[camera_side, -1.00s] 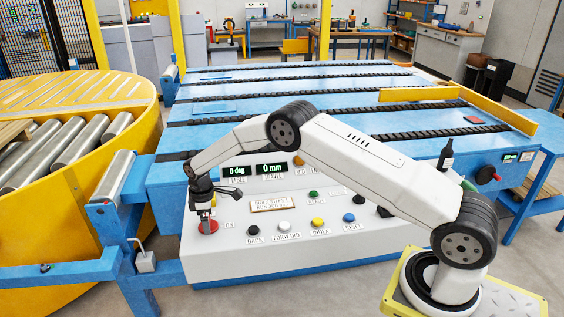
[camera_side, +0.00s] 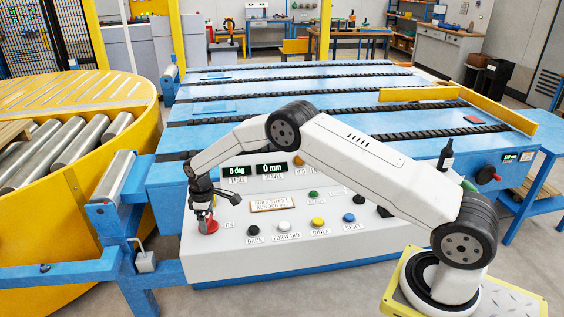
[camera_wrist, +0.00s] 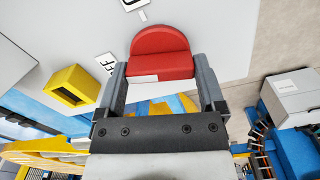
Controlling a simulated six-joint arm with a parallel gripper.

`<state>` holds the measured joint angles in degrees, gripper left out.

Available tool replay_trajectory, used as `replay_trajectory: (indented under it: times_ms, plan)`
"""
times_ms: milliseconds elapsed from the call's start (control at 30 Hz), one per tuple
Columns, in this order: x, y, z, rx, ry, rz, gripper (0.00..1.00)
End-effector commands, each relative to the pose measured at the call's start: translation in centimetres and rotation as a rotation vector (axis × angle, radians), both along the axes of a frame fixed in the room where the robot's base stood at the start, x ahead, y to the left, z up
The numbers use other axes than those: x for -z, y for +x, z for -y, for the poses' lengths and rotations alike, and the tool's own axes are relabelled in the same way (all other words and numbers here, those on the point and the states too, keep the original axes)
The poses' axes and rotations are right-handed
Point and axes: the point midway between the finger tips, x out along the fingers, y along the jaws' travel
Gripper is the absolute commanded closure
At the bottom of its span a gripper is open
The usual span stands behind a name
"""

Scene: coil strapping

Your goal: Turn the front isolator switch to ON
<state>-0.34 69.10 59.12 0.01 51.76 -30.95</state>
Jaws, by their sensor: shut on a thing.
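The front isolator switch is a red rotary knob (camera_side: 208,226) at the left end of the sloping white control panel (camera_side: 330,258). In the side view an "ON" label stands just right of it. My gripper (camera_side: 206,216) reaches down onto the knob and partly hides it. In the wrist view the red knob (camera_wrist: 162,45) sits between the fingertips of my gripper (camera_wrist: 162,80), which is shut on it. A white mark shows on the knob's near face, left of centre. Two small white labels lie beside the knob; their text is partly cut or hard to read.
Several push buttons, including a black one (camera_side: 254,231) and a white one (camera_side: 283,227), stand right of the knob. Displays (camera_side: 236,170) read 0 deg and 0 mm. A yellow roller turntable (camera_side: 100,200) lies left, a blue conveyor (camera_side: 290,100) behind.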

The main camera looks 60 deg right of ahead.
Motion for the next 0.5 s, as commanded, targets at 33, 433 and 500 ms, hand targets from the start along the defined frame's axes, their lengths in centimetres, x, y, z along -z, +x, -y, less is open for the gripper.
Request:
replay_trajectory:
  times_ms: [33,433,500]
  plan:
    - [-0.03,-0.01,0.01,0.037,-0.001,-0.001,0.71]
    - [-0.04,-0.02,0.01,0.411,0.000,-0.001,0.71]
    - [-0.04,-0.02,0.01,0.477,0.000,-0.001,0.71]
